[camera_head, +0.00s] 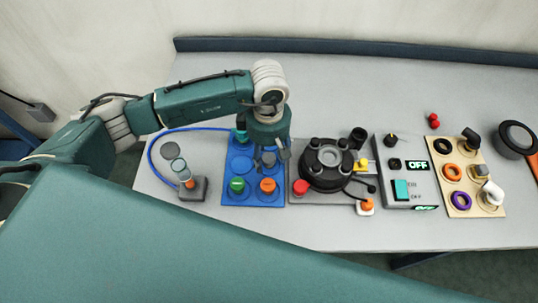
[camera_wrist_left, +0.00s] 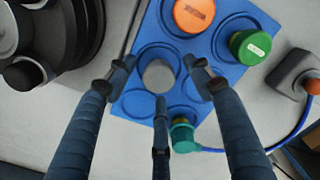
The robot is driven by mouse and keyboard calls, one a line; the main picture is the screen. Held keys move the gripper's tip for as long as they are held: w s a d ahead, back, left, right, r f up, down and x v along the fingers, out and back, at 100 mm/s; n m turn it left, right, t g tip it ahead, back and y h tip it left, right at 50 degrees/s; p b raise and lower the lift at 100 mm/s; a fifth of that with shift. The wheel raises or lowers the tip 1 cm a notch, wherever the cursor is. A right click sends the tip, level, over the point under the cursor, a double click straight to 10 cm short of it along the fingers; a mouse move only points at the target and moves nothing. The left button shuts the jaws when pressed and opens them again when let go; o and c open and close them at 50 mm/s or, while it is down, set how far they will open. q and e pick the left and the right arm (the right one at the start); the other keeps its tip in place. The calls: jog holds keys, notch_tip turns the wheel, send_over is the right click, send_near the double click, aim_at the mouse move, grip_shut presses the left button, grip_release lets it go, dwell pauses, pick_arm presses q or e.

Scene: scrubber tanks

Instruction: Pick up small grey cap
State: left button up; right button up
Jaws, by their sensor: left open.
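The small grey cap (camera_wrist_left: 158,76) sits in a round recess of the blue tray (camera_wrist_left: 133,104), seen from above in the left wrist view. My left gripper (camera_wrist_left: 161,82) is open above it, with its dark fingers spread around the cap; I cannot tell if any finger touches it. In the head view my left gripper (camera_head: 269,155) points down over the blue tray (camera_head: 228,198), and the cap is largely hidden by the fingers. My right gripper is not in view.
An orange cap (camera_head: 267,185) and a green cap (camera_head: 237,185) are in the same tray. A black round device (camera_head: 327,162) stands right of it. A blue hose (camera_head: 152,150) curves at the left. A switch box (camera_head: 402,165) and a beige tray (camera_head: 488,208) are further right.

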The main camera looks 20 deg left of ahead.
pick_arm(q)
jog(key=shift+f, duration=0.8)
jog(key=c, duration=1.1)
jog(key=shift+o, duration=0.2)
jog(key=shift+d+r, duration=0.1)
